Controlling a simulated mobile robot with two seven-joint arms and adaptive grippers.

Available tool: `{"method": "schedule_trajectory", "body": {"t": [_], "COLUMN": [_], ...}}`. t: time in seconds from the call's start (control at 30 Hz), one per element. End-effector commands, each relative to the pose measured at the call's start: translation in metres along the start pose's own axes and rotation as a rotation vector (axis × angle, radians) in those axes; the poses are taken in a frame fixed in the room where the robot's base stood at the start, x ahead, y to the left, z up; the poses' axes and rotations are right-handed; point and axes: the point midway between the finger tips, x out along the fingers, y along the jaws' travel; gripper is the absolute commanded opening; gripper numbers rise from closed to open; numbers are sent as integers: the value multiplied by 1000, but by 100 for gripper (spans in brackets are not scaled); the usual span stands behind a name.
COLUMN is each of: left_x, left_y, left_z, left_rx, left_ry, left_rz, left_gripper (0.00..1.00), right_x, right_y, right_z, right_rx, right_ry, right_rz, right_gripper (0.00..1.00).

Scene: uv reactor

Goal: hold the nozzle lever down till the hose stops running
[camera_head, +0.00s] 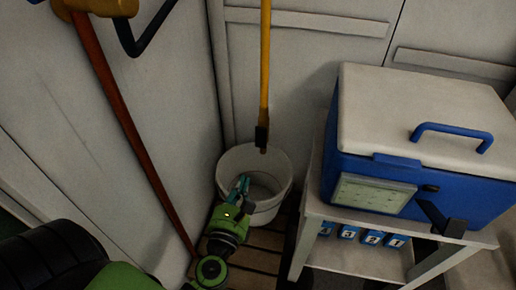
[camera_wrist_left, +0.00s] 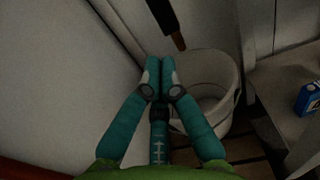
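My left gripper (camera_head: 241,184) is over the left side of a white bucket (camera_head: 228,165). Its two teal fingers (camera_wrist_left: 160,70) are together, with nothing visible between them in the left wrist view. A yellow pole or wand (camera_head: 264,65) hangs above the bucket with a black end (camera_head: 262,138); the dark end also shows in the left wrist view (camera_wrist_left: 166,22), apart from the fingers. A brass-coloured fitting (camera_head: 95,6) with a dark bent bar (camera_head: 150,35) is cut off at top left. I cannot tell which part is the nozzle lever. No running water shows. My right gripper is not in view.
A reddish-brown pole or hose (camera_head: 118,105) slants down the left wall. A blue box with a white lid (camera_head: 430,105) stands on a white table (camera_head: 311,205) at right. Numbered blue items (camera_head: 372,238) sit below it. The bucket stands on wooden slats (camera_head: 262,255).

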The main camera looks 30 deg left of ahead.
Motion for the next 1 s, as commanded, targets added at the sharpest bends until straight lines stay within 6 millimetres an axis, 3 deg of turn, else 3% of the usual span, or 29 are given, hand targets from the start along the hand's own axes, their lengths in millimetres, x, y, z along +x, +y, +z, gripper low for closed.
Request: {"method": "schedule_trajectory", "body": {"t": [0.17, 0.33, 0.7, 1.0], "left_x": [1, 14, 90, 133], "left_y": [0, 0, 0, 0], "left_z": [0, 1, 2, 0], "left_rx": [-3, -3, -5, -5], "left_ry": [1, 0, 0, 1], "left_rz": [0, 1, 1, 1], "left_gripper": [0, 0, 0, 0], "right_x": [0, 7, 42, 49], "right_y": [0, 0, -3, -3], "right_z": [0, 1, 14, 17], "right_rx": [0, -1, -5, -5], "right_ry": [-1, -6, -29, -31], "right_rz": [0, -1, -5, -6], "right_gripper": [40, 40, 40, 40]}}
